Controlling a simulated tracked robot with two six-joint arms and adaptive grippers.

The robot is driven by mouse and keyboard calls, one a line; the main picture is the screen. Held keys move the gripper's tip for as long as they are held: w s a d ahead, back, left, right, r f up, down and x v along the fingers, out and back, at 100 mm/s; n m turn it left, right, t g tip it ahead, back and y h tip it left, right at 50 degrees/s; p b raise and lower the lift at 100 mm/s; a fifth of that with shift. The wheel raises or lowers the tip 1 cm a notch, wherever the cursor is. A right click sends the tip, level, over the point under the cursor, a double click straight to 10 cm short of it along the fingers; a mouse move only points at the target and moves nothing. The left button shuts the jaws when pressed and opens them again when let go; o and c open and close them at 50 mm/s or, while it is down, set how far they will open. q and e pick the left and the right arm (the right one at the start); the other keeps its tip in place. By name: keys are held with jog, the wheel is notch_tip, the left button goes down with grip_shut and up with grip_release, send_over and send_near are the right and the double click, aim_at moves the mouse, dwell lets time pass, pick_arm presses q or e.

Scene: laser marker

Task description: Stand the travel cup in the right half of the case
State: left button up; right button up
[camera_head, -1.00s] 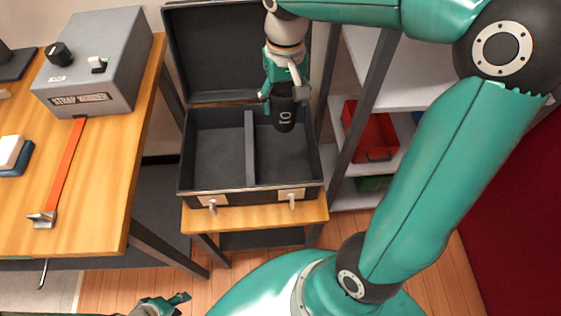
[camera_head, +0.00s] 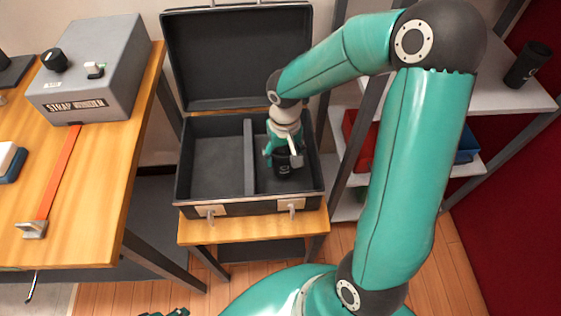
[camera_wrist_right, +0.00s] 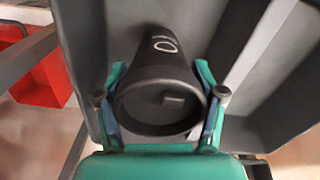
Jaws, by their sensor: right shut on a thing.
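The black travel cup (camera_head: 282,163) is upright in the right half of the open case (camera_head: 217,165), which a divider splits in two. My right gripper (camera_head: 283,152) is shut on the cup from above, its fingers on either side. In the right wrist view the cup (camera_wrist_right: 160,85) sits between the two fingertips, with a pale mark on its side. Whether its base touches the case floor cannot be told. The left half of the case is empty. Only a bit of my left gripper (camera_head: 172,312) shows at the bottom edge, too little to read.
The case stands on a small wooden table (camera_head: 250,229), its lid (camera_head: 238,58) open at the back. A workbench with a strap winder (camera_head: 90,75) is at left. Shelves at right hold another dark cup (camera_head: 528,64) and a red bin (camera_head: 360,140).

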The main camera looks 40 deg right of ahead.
notch_tip(320, 180, down, 2)
jog(key=shift+f, duration=0.1)
jog(key=o, duration=0.8)
jog(key=shift+c, duration=0.2)
notch_tip(320, 180, up, 12)
jog(key=shift+r+p, duration=0.1)
jog(key=shift+p, duration=0.7)
